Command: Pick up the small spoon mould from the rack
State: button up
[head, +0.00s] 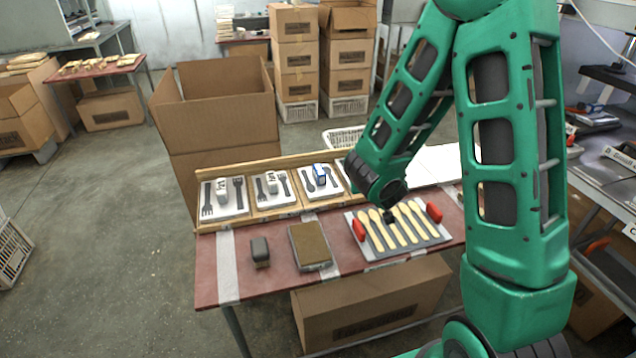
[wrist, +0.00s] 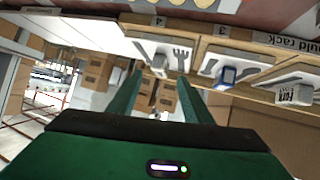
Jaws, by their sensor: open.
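The mould rack (head: 290,210) is a wooden tray at the back of the red table, with white moulds in its slots. The third-slot mould (head: 321,190) has a blue grip and spoon-like shapes; its label is too small to read. In the upside-down wrist view, this blue-gripped mould (wrist: 252,67) lies right of my gripper. The fork-shaped mould of slot 4 (wrist: 183,62) is closer to the fingers. In the head view my arm hides part of the rack's right side, and the fingers cannot be made out.
A grey tray of pale wooden spoons (head: 372,252) with red end pieces lies in front of the rack. A brown-topped block (head: 310,245) and a dark block (head: 260,251) sit to its left. A large open carton (head: 225,120) stands behind the rack.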

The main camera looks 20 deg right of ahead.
aim_at(319, 172)
jog(key=w+a+y, duration=0.1)
jog(key=a, duration=0.2)
jog(key=w+a+f+n+t+y, duration=0.1)
jog(key=a, duration=0.3)
jog(key=w+a+f+n+t+y, duration=0.1)
jog(key=a+y, duration=0.1)
jog(key=a, duration=0.1)
jog(key=shift+a+f, duration=0.1)
jog(key=shift+a, duration=0.3)
jog(key=x, duration=0.5)
jog(key=shift+r+x, duration=0.15)
jog(key=shift+x, duration=1.2)
jog(key=shift+r+x, duration=0.1)
jog(key=shift+x, duration=1.25)
jog(key=shift+w+a, duration=0.15)
jog(key=shift+a, duration=0.05)
grip_shut()
